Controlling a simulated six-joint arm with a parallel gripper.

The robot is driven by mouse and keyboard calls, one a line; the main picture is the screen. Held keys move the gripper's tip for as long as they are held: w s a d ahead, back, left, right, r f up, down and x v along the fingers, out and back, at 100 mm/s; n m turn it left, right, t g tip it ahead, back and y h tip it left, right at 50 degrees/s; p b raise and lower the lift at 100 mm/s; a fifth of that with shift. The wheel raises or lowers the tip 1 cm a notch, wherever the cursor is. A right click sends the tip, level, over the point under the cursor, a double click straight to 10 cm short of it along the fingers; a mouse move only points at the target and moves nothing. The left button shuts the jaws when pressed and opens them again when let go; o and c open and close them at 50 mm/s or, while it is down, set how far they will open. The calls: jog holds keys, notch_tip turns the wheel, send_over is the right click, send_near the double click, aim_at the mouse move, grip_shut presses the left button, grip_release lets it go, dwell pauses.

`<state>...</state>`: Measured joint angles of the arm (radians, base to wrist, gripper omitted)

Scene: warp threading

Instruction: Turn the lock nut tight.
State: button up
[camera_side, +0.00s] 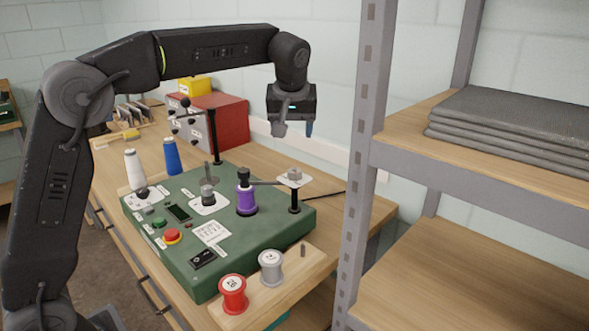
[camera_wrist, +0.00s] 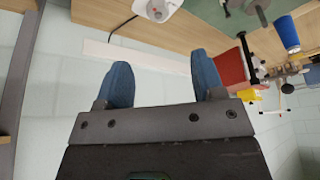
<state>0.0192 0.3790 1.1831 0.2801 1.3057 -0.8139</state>
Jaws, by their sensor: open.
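A purple spool (camera_side: 246,198) stands upright on the green machine (camera_side: 150,225). A black knob-like piece (camera_side: 244,176), which looks like the lock nut, sits on top of it; I cannot tell how tight it is. My gripper (camera_side: 295,128) hangs above and behind the machine, well clear of the spool and nut. In the wrist view, its two blue fingers (camera_wrist: 163,82) are apart with nothing between them. The nut cannot be made out in the wrist view.
A thin arm on a black post (camera_side: 294,200) stands right of the spool. White (camera_side: 135,170) and blue (camera_side: 172,156) cones stand at left. Red (camera_side: 233,294) and grey (camera_side: 271,267) spools sit in front. A metal shelf post (camera_side: 368,150) rises at right.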

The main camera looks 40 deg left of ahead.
aim_at(294, 171)
jog(key=x, duration=1.4)
jog(key=shift+w+a, duration=0.15)
jog(key=shift+w, duration=0.3)
jog(key=c, duration=0.9)
